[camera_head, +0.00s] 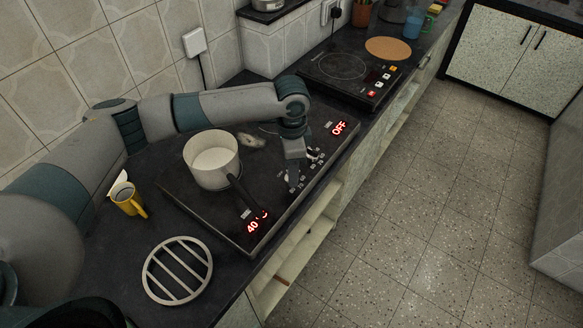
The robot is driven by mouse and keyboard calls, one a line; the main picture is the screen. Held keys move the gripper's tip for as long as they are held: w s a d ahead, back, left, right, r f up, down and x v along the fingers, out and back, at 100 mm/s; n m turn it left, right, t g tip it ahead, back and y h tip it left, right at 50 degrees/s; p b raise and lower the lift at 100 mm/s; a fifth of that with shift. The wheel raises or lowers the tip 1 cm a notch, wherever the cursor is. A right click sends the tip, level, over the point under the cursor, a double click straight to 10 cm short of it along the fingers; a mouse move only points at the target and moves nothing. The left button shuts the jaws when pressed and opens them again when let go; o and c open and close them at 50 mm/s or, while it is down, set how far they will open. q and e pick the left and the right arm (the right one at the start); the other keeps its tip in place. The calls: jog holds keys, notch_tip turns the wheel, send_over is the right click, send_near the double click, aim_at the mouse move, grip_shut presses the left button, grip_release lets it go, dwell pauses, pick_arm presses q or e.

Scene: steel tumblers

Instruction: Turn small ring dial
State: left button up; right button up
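A black two-zone cooktop (232,222) lies on the counter, with red displays reading about 40 °C at its near end and OFF at its far end. My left gripper (294,180) points down over the control strip along its front edge, between the two displays. Small pale dial parts (315,154) show right beside the gripper. The small ring dial cannot be clearly told apart there, as the gripper covers part of the strip. Whether the fingers touch a dial or are open or shut is too small to tell. My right gripper is not in view.
A second cooktop (345,68) lies farther back.

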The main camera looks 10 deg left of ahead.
pick_arm(q)
jog(key=c, duration=0.6)
jog(key=shift+r+n+p, duration=0.25)
jog(key=shift+n+p, duration=0.35)
jog(key=shift+p, duration=0.55)
jog(key=shift+c, duration=0.2)
jog(key=n+p, duration=0.6)
jog(key=p, duration=0.2)
jog(key=shift+p, duration=0.3)
jog(key=shift+f+n+p, duration=0.15)
jog(key=shift+n+p, duration=0.75)
jog(key=shift+p, duration=0.1)
jog(key=o, duration=1)
jog(key=shift+o, duration=0.2)
